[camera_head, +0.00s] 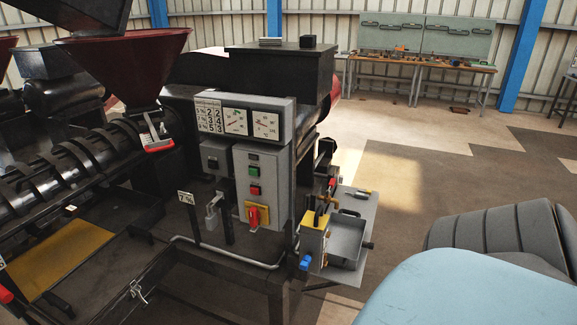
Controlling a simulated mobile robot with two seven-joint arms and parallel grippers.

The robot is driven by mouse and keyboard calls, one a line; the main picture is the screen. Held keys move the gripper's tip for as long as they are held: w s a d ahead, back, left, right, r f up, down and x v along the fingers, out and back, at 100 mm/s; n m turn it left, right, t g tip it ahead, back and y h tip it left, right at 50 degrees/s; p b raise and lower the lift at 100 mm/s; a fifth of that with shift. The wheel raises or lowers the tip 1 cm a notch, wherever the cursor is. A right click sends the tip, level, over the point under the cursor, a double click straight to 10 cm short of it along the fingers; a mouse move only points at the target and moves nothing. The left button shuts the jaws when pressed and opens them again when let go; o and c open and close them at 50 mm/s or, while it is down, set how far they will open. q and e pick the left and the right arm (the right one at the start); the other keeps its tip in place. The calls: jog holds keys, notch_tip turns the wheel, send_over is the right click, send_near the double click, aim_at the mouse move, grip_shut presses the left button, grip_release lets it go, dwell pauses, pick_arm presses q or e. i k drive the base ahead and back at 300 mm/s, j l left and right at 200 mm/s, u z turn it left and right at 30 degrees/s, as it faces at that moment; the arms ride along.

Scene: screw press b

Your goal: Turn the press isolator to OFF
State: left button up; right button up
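The press isolator (254,216) is a red rotary handle on a yellow plate at the bottom of the grey control box (243,158). The box is mounted on the front of the black screw press, near the middle of the view. The handle looks roughly upright, but its ON and OFF marks are too small to read. Above it on the box are a red button (255,190) and a green button (253,171). Neither of my grippers shows in this view, and nothing hides the isolator.
A gauge panel (238,121) sits above. A grey tray (346,240) with a yellow fixture (313,240) juts out at right. Open floor (415,185) lies beyond.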

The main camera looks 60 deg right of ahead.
aim_at(254, 215)
jog(key=z, duration=1.45)
